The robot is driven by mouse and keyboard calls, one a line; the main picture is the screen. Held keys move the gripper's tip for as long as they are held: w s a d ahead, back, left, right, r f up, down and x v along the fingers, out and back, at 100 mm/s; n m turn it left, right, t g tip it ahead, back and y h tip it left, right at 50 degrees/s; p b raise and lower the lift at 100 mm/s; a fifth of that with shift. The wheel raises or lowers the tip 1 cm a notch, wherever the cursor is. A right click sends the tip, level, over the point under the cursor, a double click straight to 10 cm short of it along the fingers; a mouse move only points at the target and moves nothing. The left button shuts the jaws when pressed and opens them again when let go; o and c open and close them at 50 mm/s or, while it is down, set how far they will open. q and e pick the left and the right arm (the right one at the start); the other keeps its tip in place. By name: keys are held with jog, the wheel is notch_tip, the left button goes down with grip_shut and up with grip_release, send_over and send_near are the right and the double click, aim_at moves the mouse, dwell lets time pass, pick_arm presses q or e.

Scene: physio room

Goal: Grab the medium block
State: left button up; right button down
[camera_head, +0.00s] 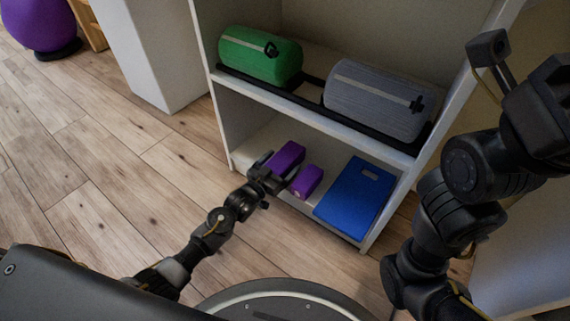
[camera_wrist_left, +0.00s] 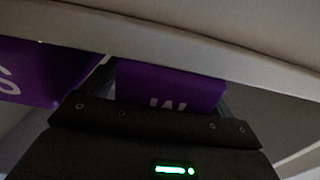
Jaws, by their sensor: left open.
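Two purple blocks lie on the lower shelf. The left one, the medium block (camera_head: 288,154), looks longer and shows a partly covered white letter, an upside-down M, in the left wrist view (camera_wrist_left: 170,84). The other block (camera_head: 307,181) sits to its right and bears an S in the left wrist view (camera_wrist_left: 45,72). My left gripper (camera_head: 277,170) is open at the near end of the medium block. The block shows between its fingers in the wrist view; contact cannot be told.
A blue board (camera_head: 355,198) lies right of the blocks on the lower shelf. The upper shelf (camera_head: 310,107), with a green roll (camera_head: 258,56) and a grey roll (camera_head: 375,101), overhangs the blocks.

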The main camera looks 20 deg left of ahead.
pick_arm(q)
jog(key=c, duration=1.1)
